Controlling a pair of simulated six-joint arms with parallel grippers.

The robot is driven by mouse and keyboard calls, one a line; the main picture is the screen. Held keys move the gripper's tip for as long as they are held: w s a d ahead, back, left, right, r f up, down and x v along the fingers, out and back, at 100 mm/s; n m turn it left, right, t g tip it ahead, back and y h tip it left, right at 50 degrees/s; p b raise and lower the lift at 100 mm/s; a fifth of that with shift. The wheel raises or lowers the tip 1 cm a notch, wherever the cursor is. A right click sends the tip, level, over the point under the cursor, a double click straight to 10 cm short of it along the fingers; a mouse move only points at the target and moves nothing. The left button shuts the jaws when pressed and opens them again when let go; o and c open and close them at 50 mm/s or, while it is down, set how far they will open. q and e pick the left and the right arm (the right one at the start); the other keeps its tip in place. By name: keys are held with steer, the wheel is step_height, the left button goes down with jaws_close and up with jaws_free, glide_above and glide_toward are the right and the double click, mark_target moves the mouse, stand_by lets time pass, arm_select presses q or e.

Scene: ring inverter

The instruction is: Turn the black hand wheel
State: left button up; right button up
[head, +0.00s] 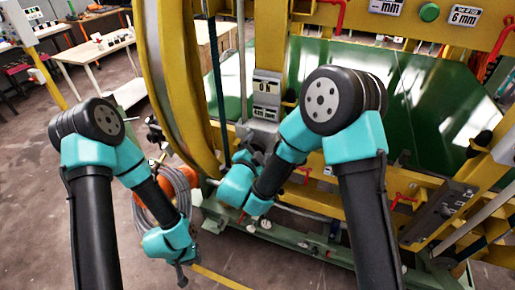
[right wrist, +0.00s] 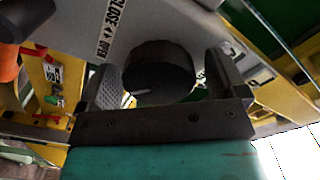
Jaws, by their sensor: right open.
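The black hand wheel (right wrist: 158,68) is a round dark knob on a grey panel (right wrist: 150,22) with an "OPEN / CLOSE" label, in the right wrist view. My right gripper (right wrist: 165,80) is open, with one finger on each side of the wheel. A gap shows between the wheel and the right-hand finger; I cannot tell whether the left-hand finger touches it. In the head view my right gripper (head: 250,152) is at the grey box (head: 265,95) on the yellow frame, and I cannot make out the wheel there. My left gripper (head: 181,276) hangs low; its jaws are too small to read.
The yellow ring frame (head: 166,80) rises left of my right gripper. A coiled grey cable (head: 170,190) hangs near my left forearm. Small red handles (head: 402,200) and a green base rail (head: 285,238) are near my right arm. Open floor lies at the left.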

steer(key=shift+w, duration=0.15)
steer(key=c, duration=0.9)
steer(key=shift+c, duration=0.2)
steer(key=shift+m, duration=0.5)
